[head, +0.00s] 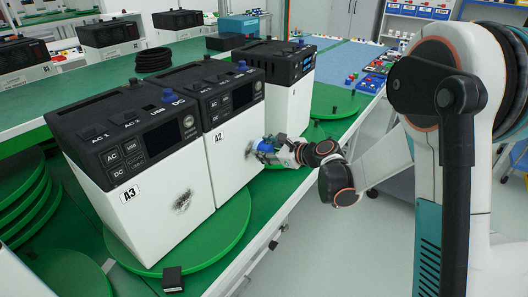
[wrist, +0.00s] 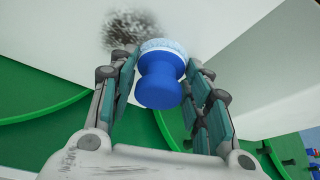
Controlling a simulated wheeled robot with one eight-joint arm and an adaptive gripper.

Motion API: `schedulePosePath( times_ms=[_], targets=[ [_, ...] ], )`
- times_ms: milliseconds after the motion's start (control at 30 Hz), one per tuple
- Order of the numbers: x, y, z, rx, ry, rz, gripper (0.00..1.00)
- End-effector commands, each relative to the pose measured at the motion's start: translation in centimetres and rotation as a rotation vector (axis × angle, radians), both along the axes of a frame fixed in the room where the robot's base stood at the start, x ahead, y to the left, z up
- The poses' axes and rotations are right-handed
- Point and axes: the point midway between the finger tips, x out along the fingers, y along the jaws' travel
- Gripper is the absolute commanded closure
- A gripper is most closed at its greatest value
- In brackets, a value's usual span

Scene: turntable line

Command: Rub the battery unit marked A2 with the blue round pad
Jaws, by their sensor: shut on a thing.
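The battery unit marked A2 (head: 228,160) is the middle white box with a black top on the front line. Its front face bears a dark smudge (head: 249,149), which also shows in the wrist view (wrist: 128,27). My gripper (head: 276,151) is at the right part of that face. It is shut on the blue round pad (head: 264,147). In the wrist view the pad (wrist: 160,85) sits between the fingers, its pale blue rubbing side toward the white face, just right of and below the smudge's centre. I cannot tell whether it touches the face.
Unit A3 (head: 145,205), also smudged, stands close left of A2 on a green turntable (head: 235,225). Another unit (head: 287,105) stands behind right. A small black block (head: 173,279) is at the front edge. Several more units stand on the back line.

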Motion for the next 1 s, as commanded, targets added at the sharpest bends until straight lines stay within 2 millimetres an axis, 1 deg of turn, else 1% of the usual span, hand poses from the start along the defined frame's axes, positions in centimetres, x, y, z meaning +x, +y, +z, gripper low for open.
schedulePosePath(
  times_ms=[167, 533, 767, 1000],
  targets=[
    [-0.3, 0.3, 0.0, 0.000, 0.000, 0.000, 0.74],
    [-2.4, 2.2, 0.0, -0.001, 0.000, 0.001, 0.74],
    [-2.9, 2.7, 0.0, 0.001, 0.000, 0.002, 0.74],
    [-4.4, 3.8, 0.0, 0.001, 0.001, 0.004, 0.74]
  ],
)
